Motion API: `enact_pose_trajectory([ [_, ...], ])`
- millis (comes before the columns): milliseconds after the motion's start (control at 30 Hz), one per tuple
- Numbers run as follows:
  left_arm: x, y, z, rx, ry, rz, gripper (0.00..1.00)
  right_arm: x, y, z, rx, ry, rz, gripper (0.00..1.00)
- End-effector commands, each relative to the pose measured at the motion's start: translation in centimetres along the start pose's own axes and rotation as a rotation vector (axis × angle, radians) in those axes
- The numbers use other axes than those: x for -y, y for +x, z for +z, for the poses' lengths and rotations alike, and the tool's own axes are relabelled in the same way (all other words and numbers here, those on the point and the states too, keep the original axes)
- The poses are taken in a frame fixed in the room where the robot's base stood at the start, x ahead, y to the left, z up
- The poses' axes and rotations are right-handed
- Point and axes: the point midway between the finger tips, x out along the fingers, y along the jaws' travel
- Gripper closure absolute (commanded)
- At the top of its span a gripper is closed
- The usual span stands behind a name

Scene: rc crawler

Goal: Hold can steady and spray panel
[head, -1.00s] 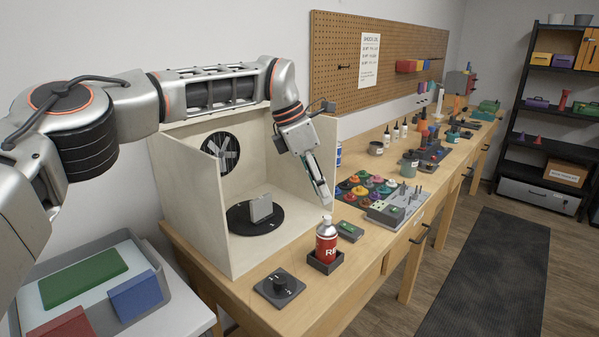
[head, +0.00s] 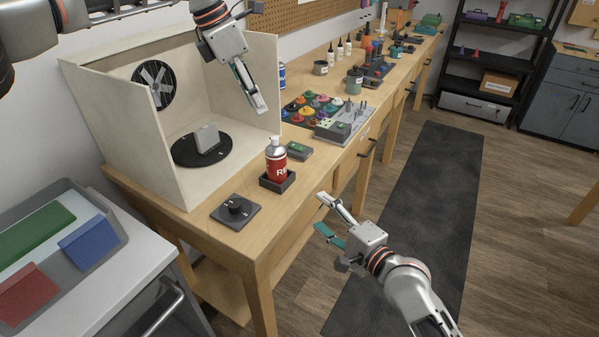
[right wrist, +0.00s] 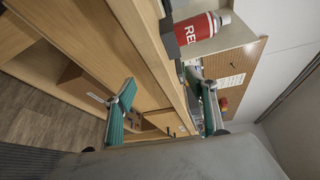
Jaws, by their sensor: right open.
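The red spray can (head: 277,163) with a silver top stands upright in a small dark square holder (head: 280,181) near the bench's front edge. It also shows sideways at the top of the right wrist view (right wrist: 197,30). A small grey panel (head: 207,138) stands on a black turntable (head: 188,155) inside the pale open booth (head: 170,112). My left gripper (head: 260,109) hangs above and behind the can, empty, at the booth's right wall; its fingers overlap, so its opening is unclear. My right gripper (head: 321,211) is open and empty, in front of the bench, below and right of the can.
A black knob on a plate (head: 236,209) sits left of the can. A small box with a green top (head: 298,150) and a grey unit with pegs (head: 343,125) stand to the right. The floor before the bench is clear.

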Motion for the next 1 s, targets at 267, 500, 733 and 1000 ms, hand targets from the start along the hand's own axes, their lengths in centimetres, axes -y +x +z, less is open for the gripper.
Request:
enact_pose_trajectory([
  [267,0.0,0.0,0.0,0.0,0.0,0.0,0.72,8.1,4.3,1.7,0.172,0.646,-0.05,0.44],
  [500,0.0,0.0,0.0,0.0,0.0,0.0,0.72,8.5,6.6,2.2,0.261,1.155,0.063,0.44],
  [733,0.0,0.0,0.0,0.0,0.0,0.0,0.72,9.0,7.5,2.5,0.298,1.389,0.125,0.44],
  [1000,0.0,0.0,0.0,0.0,0.0,0.0,0.72,9.4,9.9,3.3,0.304,1.42,0.133,0.44],
])
